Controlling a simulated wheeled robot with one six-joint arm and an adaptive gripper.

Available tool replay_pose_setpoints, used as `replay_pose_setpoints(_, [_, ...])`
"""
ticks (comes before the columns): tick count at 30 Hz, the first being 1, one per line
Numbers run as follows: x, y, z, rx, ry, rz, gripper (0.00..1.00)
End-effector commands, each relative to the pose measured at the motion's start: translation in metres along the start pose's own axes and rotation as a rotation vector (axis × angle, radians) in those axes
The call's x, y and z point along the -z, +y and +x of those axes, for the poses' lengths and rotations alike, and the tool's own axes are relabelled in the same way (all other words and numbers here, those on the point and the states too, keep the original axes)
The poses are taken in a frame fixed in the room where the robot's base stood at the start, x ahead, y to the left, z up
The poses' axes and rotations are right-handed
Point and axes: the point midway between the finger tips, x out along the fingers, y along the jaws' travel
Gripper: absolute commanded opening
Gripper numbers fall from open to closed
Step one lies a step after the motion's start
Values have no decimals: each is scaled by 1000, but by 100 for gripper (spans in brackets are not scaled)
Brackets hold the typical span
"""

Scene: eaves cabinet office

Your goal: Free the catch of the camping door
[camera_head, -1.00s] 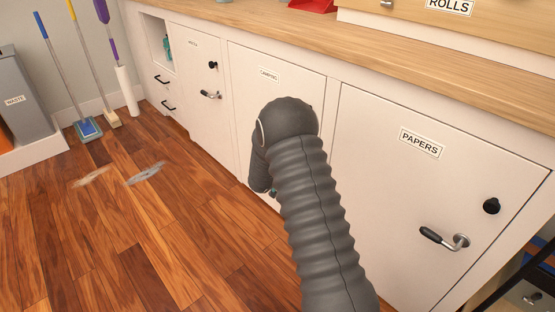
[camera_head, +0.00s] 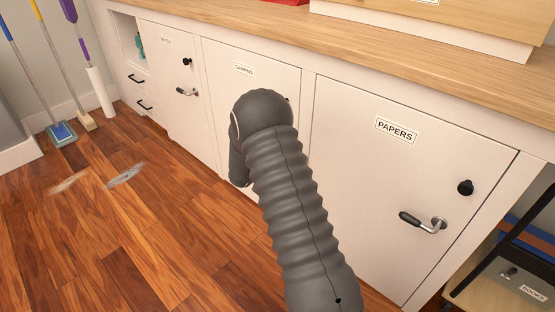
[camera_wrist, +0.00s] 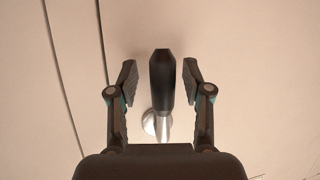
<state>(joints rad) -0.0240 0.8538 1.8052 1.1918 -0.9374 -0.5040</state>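The camping door (camera_head: 222,100) is a shut, pale cabinet door with a CAMPING label (camera_head: 244,70), in the middle of the head view. My arm covers its lower right part, so its handle is hidden there. A dark knob (camera_head: 287,99) just shows beside my arm. In the wrist view, a lever handle with a black grip (camera_wrist: 162,80) and a silver mount (camera_wrist: 150,123) stands out from a pale panel. My gripper (camera_wrist: 160,78) is open, with one finger on each side of the grip and gaps visible on both sides.
The papers door (camera_head: 350,180), with its own lever (camera_head: 423,222) and knob (camera_head: 465,188), is right of my arm. Another door (camera_head: 172,85) with a lever is to the left. A wooden worktop (camera_head: 260,30) runs above. Wooden floor (camera_head: 130,240) lies open at left.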

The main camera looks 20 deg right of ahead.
Motion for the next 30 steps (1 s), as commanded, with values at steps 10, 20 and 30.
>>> replay_pose_setpoints(10, [1,-2,-25,3,1,0,50])
replay_pose_setpoints(20, [1,0,-89,2,1,1,50])
replay_pose_setpoints(30, [0,1,-119,-1,0,0,50])
